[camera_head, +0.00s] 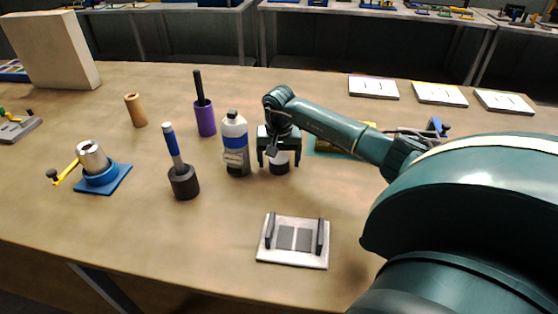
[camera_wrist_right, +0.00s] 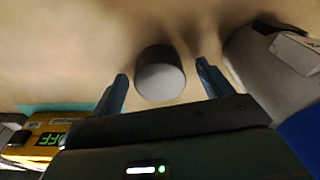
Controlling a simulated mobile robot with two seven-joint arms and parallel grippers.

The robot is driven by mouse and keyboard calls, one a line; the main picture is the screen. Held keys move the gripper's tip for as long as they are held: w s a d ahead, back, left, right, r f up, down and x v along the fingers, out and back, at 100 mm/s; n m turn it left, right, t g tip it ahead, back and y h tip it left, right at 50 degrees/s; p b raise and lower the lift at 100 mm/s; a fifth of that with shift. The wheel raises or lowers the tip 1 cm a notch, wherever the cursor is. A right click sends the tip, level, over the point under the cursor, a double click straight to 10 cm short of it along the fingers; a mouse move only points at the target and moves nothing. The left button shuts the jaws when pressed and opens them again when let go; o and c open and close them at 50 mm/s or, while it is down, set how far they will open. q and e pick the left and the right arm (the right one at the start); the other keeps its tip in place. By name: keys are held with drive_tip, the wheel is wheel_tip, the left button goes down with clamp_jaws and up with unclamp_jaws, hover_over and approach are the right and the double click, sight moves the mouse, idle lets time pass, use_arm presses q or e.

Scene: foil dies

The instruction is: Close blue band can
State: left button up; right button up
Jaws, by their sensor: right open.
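A tall grey-white bottle-shaped can with a blue band (camera_head: 235,133) stands upright on the table, with a dark narrow top and a dark base. It also shows at the right edge of the right wrist view (camera_wrist_right: 262,62). A short dark-grey cylinder with a lighter top (camera_head: 279,167) stands just right of it; I cannot tell if it is the can's cap. My right gripper (camera_head: 279,158) points down over this cylinder. In the right wrist view the open fingers (camera_wrist_right: 161,78) lie on either side of the cylinder (camera_wrist_right: 160,74), with gaps visible. My left gripper is not in view.
A purple cup with a dark rod (camera_head: 205,119), a dark cup with a blue-handled tool (camera_head: 184,181) and a blue-based fixture (camera_head: 102,178) stand left. A pale plate (camera_head: 292,258) lies in front. A yellow device (camera_wrist_right: 60,125) is near the gripper.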

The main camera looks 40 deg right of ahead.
sight(279, 158)
drive_tip(key=c, duration=1.1)
drive_tip(key=shift+o, duration=0.2)
drive_tip(key=shift+r, duration=0.15)
wheel_tip(279, 158, up, 10)
drive_tip(key=shift+f+b, duration=0.1)
drive_tip(key=shift+b, duration=0.5)
